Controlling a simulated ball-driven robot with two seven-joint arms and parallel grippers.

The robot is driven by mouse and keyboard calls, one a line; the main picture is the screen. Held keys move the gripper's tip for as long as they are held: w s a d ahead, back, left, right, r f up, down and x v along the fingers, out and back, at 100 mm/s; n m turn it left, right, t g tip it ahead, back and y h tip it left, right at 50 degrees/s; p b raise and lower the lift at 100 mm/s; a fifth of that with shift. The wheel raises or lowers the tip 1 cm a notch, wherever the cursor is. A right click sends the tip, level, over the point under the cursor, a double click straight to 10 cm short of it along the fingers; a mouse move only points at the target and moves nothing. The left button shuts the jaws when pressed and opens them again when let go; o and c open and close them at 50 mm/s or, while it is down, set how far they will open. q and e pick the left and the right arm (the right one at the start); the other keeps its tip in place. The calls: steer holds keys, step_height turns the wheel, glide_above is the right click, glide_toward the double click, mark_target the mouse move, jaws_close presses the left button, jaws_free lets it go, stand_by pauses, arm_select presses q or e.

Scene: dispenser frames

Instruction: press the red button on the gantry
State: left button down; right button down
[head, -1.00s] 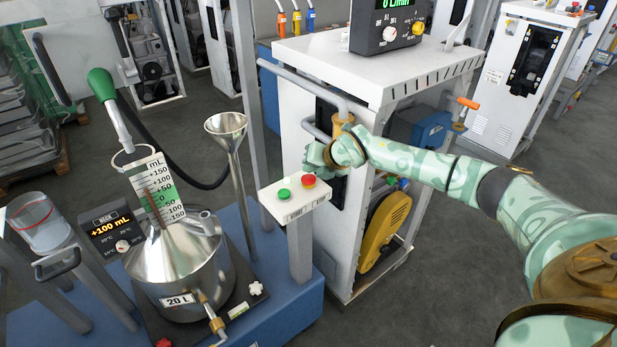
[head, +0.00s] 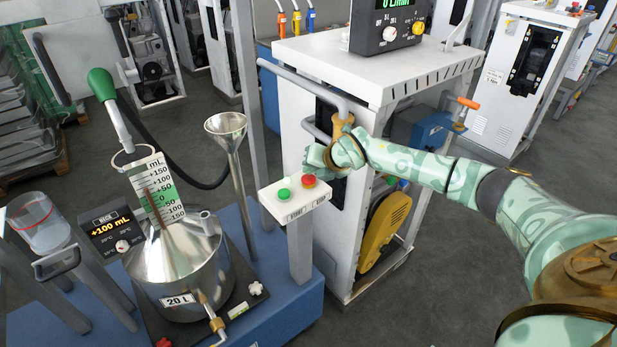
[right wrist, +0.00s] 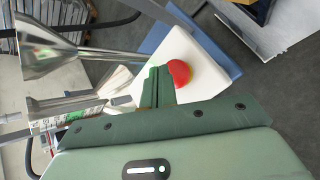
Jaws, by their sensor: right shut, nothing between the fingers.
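The red button (head: 309,181) sits on the right half of a white button box on a post, beside a green button (head: 283,194). My right gripper (head: 316,160) is just above and behind the red button in the head view. In the right wrist view its shut, empty fingers (right wrist: 157,86) lie over the white box, and the red button (right wrist: 180,73) shows right beside their tips. I cannot tell whether the fingertips touch it. The green button is hidden in the wrist view. My left gripper is not in view.
A steel vessel (head: 180,255) with a gauge and a funnel (head: 226,124) stand left of the button post (head: 299,250). The white dispenser cabinet (head: 345,60) stands close behind my right gripper. Grey floor (head: 450,270) is clear at the lower right.

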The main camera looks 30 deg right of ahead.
mark_target(311, 179)
steer(key=shift+f, duration=0.7)
stand_by(0.7)
steer(key=shift+r+p, duration=0.65)
steer(key=shift+r, duration=0.3)
step_height(311, 179, up, 5)
steer(key=p, duration=0.4)
steer(key=shift+r, duration=0.1)
stand_by(0.6)
